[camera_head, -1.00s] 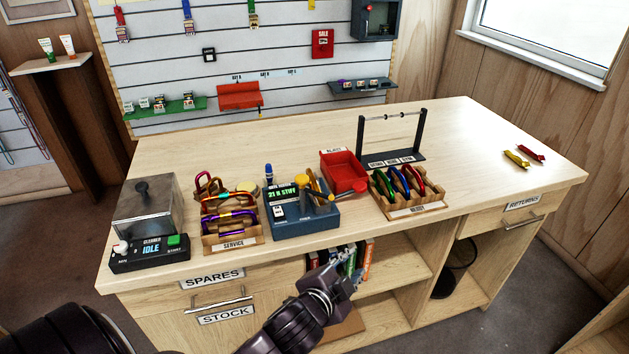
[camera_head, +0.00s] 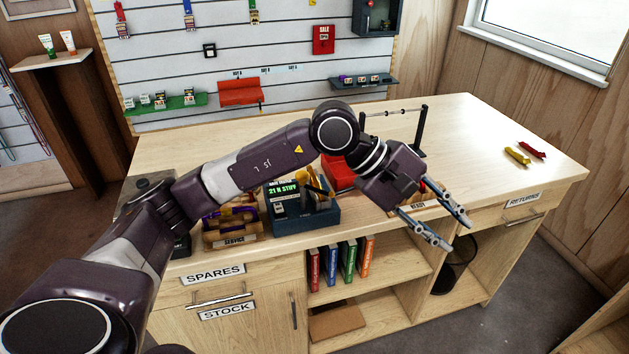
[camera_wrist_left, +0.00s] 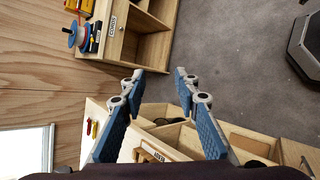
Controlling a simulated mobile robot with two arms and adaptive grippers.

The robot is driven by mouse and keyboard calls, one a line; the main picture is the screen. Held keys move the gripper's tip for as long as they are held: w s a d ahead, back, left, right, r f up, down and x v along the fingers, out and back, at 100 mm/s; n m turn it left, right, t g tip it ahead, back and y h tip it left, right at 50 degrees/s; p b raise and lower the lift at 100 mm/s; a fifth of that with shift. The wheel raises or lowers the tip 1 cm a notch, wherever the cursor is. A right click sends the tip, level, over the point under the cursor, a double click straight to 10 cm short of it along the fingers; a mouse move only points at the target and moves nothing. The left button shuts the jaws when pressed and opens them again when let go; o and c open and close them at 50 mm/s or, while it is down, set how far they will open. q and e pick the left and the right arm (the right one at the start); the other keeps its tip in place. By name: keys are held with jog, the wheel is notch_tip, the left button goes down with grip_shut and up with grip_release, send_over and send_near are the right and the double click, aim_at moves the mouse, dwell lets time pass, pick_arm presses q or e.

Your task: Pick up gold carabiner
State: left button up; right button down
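A small gold piece (camera_head: 517,157), which looks like the gold carabiner, lies on the right part of the counter beside a red one (camera_head: 531,150). My left gripper (camera_head: 455,230) is open and empty, in front of the counter's front edge, left of and nearer than the gold piece. Its two fingers also show spread apart in the left wrist view (camera_wrist_left: 159,74). A yellow part (camera_head: 315,185) shows at the tester, partly hidden by my arm. My right gripper is not seen.
A black rail stand (camera_head: 423,130) stands behind the gripper. The counter around the gold and red pieces is clear.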

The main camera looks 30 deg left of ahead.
pick_arm(q)
jog(key=w+a+m+t+y, duration=0.1)
jog(key=w+a+y, duration=0.15)
jog(key=a, duration=0.45)
jog(key=w+a+y, duration=0.2)
jog(key=a+y, duration=0.2)
jog(key=a, duration=0.4)
jog(key=y, duration=0.6)
send_near(313, 173)
jog(key=shift+h, duration=0.35)
jog(key=f, duration=0.1)
jog(key=w+a+f+p, duration=0.1)
jog(key=w+a+f, duration=0.1)
jog(key=f, duration=0.1)
jog(key=shift+w+a+f+p, duration=0.1)
jog(key=shift+a+p, duration=0.1)
jog(key=shift+p, duration=0.15)
jog(key=shift+n, duration=0.3)
jog(key=x, duration=0.1)
jog(key=p+x, duration=0.1)
jog(key=x, duration=0.1)
jog(key=d+p+x, duration=0.1)
jog(key=shift+a+f, duration=0.2)
jog(key=shift+f, duration=0.3)
jog(key=shift+w+f, duration=0.1)
jog(key=shift+f, duration=0.15)
grip_shut()
